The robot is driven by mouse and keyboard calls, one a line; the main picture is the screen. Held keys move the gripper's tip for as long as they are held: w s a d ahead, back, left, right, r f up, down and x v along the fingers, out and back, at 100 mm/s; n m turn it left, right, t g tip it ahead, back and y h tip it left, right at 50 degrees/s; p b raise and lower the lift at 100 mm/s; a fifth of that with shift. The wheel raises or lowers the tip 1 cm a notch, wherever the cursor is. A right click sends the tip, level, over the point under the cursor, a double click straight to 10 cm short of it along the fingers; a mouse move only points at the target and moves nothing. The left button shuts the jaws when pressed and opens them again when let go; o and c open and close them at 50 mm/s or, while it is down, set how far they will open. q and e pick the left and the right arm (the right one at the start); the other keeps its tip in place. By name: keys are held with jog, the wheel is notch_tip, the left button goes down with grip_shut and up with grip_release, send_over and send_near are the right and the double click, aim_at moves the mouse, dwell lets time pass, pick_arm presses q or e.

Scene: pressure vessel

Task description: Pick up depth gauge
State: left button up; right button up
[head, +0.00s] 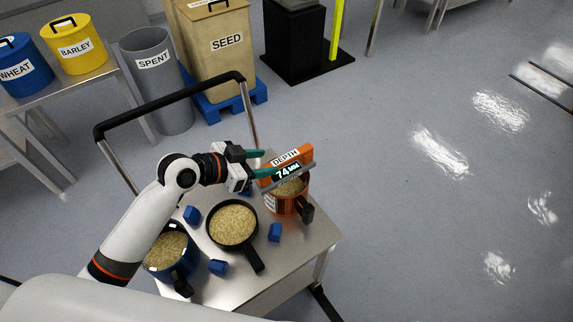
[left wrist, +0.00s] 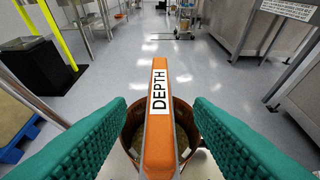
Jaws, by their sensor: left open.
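The depth gauge (head: 288,161) is an orange bar with a DEPTH label and a display reading 74 MM. It sits at the orange pot (head: 287,203), which holds grain. The gauge (left wrist: 159,110) also shows in the left wrist view, running up the middle between the teal fingers. My left gripper (head: 264,163) is open at the gauge, with a finger on either side. In the left wrist view, gaps show between the gauge and both fingers (left wrist: 158,122). The pot's rim shows below the gauge there. My right gripper is not in view.
The steel cart (head: 295,250) also carries a black pan of grain (head: 232,224), a blue pot of grain (head: 168,248) and several small blue blocks (head: 275,232). The cart's black handle (head: 170,100) rises behind my left arm. Open floor lies to the right.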

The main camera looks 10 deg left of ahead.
aim_at(283, 159)
pick_arm(q)
jog(key=x, duration=0.7)
jog(key=shift+w+d+p, duration=0.25)
jog(key=shift+w+p, duration=0.05)
jog(key=shift+w, duration=0.05)
jog(key=shift+c, duration=0.6)
grip_shut()
